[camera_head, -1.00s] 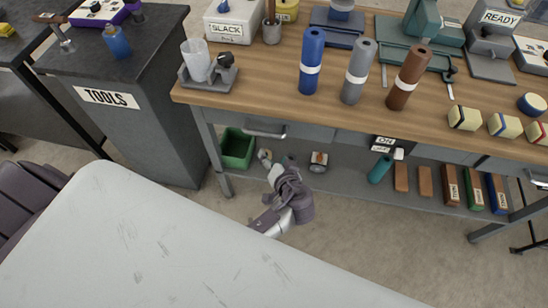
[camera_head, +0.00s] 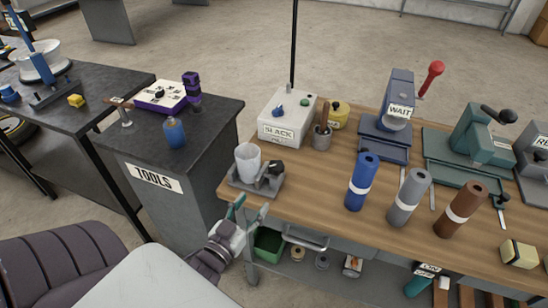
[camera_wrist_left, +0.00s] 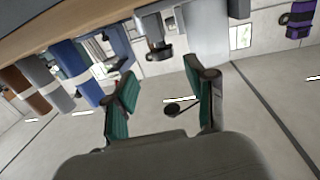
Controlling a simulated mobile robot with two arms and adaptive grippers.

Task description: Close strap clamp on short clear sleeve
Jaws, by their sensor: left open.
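The short clear sleeve (camera_head: 247,160) stands upright at the left end of the wooden workbench, in a grey fixture (camera_head: 243,188). A dark clamp part (camera_head: 276,168) sits just right of it; whether the strap is closed cannot be told at this size. My left gripper (camera_head: 252,208) is open, with green finger pads, below and in front of the fixture near the bench's left corner. It appears empty and apart from the sleeve. In the left wrist view, the open fingers (camera_wrist_left: 160,88) have a dark clamp-like part (camera_wrist_left: 158,48) beyond them. My right gripper is not in view.
Blue (camera_head: 362,182), grey (camera_head: 408,196) and brown (camera_head: 463,209) cylinders stand right of the fixture. The SLACK box (camera_head: 284,132) and tool cup (camera_head: 321,138) stand behind it. A green bin (camera_head: 268,243) sits below the bench. The TOOLS cabinet (camera_head: 157,178) is left.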

